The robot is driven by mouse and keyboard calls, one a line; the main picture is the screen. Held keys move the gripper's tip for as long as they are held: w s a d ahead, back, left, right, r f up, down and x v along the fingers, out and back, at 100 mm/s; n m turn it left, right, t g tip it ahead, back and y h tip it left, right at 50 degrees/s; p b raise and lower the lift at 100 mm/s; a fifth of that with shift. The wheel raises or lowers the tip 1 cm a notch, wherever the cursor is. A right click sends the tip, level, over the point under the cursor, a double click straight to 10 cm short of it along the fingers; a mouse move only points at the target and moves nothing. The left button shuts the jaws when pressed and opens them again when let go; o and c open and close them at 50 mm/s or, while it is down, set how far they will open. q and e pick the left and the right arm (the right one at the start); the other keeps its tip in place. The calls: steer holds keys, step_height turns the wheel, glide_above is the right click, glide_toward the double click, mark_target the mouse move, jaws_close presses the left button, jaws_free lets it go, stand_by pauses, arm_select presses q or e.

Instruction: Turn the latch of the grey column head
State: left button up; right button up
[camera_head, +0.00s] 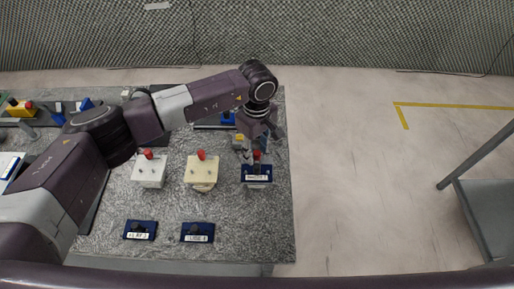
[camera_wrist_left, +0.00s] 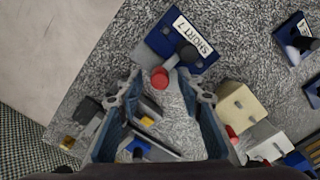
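The grey column head (camera_head: 257,184) stands near the right edge of the table, mostly under a blue plate (camera_head: 257,173) with a white label. In the left wrist view the plate (camera_wrist_left: 160,40) reads "SHORT 7" and has a dark knob (camera_wrist_left: 190,54). The latch shows as a red-tipped lever (camera_wrist_left: 160,77) beside the plate; its red tip also shows in the head view (camera_head: 257,155). My left gripper (camera_wrist_left: 160,85) is open, with the red tip seen between its fingertips. I cannot tell whether they touch. My right gripper is in neither view.
A cream head (camera_head: 202,172) and a white head (camera_head: 149,172), each with a red tip, stand to the left. Two labelled blue plates (camera_head: 140,230) (camera_head: 197,232) lie at the table's front. Other parts are behind the gripper.

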arm_select(q)
jaws_close()
stand_by(0.3)
steer(key=shift+f+n+b, duration=0.15)
steer(key=shift+n+b, duration=0.15)
steer(key=shift+b, duration=0.35)
steer(key=n+b, duration=1.1)
steer(key=b, duration=0.2)
steer(key=n+b, duration=0.3)
steer(key=shift+r+n+b, duration=0.2)
steer(key=shift+n+b, duration=0.7)
steer(key=shift+n, duration=0.7)
